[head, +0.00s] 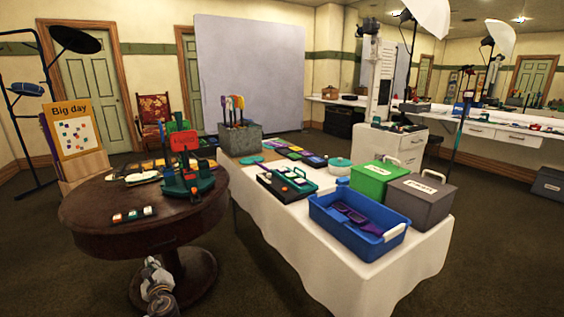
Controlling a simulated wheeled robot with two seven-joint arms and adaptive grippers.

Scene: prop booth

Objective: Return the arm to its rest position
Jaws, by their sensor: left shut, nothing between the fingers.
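My left gripper (152,264) shows at the bottom left of the head view, in front of the near side of the dark round wooden table (95,240). It points upward and away from me, with its fingers shut and nothing held. Part of my left arm shows below it at the picture's lower edge. My right gripper is not in view.
The round table holds a green rack with a red sign (184,142) and a small strip of blocks (133,215). A white-clothed table (330,260) to the right bears a blue bin (350,232), a green box (376,178) and a grey box (420,200). Brown carpet (250,280) is clear between them.

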